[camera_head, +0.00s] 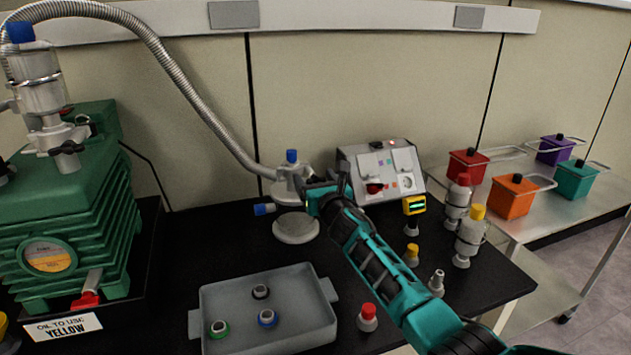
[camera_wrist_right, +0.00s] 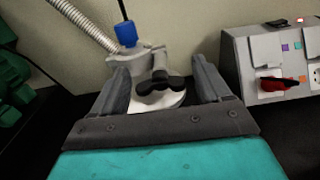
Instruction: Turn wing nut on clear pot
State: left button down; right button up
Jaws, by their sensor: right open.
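The pot assembly (camera_head: 290,186) stands on the black bench at the centre, with a blue cap on top and a pale round base (camera_head: 296,228). In the right wrist view the black wing nut (camera_wrist_right: 165,84) sits on a grey clamp fitting at the pot's front. My right gripper (camera_head: 326,186) is open at the pot; its two fingers in the wrist view (camera_wrist_right: 163,76) stand on either side of the wing nut, with visible gaps. The gripper hides the wing nut and part of the pot in the head view. My left gripper is out of view.
A ribbed metal hose (camera_head: 185,75) runs from the green pump (camera_head: 70,210) to the pot. A control box (camera_head: 382,172) stands close behind on the right. A grey tray (camera_head: 315,330) with rings lies in front. Several small bottles stand right of my arm.

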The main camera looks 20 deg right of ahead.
jog(key=shift+c, duration=0.3)
jog(key=c, duration=1)
